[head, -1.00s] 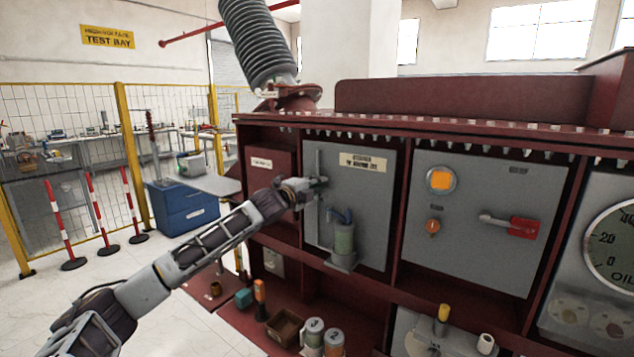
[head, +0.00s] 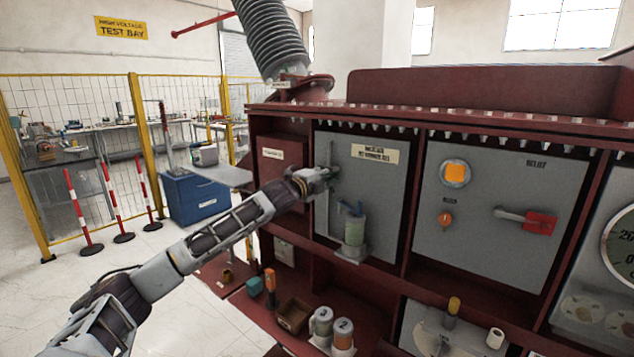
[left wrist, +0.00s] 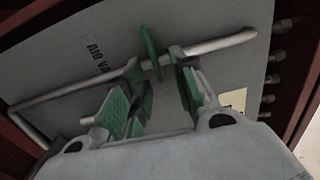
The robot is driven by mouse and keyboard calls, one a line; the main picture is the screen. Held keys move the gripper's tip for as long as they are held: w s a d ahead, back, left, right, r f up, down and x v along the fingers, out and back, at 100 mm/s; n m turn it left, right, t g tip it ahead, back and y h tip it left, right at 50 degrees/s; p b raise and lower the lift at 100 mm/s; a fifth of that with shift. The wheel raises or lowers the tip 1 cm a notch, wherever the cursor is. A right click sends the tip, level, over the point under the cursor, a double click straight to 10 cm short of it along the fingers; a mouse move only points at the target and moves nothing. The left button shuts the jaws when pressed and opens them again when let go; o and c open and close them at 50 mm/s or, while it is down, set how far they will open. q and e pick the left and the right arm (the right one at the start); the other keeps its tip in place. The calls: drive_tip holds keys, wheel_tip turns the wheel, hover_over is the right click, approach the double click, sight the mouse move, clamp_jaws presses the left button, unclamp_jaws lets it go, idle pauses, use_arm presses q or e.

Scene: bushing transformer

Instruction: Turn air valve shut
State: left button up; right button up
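The air valve is a green handle (left wrist: 150,48) on a grey pipe (left wrist: 222,44) that runs along a grey panel. The panel's label is partly hidden and reads "AIR VA". In the left wrist view my left gripper (left wrist: 158,105) is open, its green-padded fingers apart on either side of the pipe's middle, below the handle in the picture. I cannot tell whether the fingers touch the valve. In the head view the left gripper (head: 326,176) is at the upright pipe on the grey panel, and the valve handle is hidden there. My right gripper is not in view.
An orange button (head: 455,174) and a red handle (head: 540,223) are on the panel to the right. Cans (head: 322,325) and a brown box (head: 293,315) sit on the lower shelf.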

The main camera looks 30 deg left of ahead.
use_arm(q)
drive_tip(key=shift+s, duration=0.15)
drive_tip(key=s, duration=0.6)
drive_tip(key=shift+s+a, duration=0.4)
idle(0.5)
drive_tip(key=shift+s+f, duration=0.1)
drive_tip(key=shift+s, duration=0.25)
drive_tip(key=shift+s, duration=2.05)
idle(0.4)
drive_tip(key=shift+n, duration=0.3)
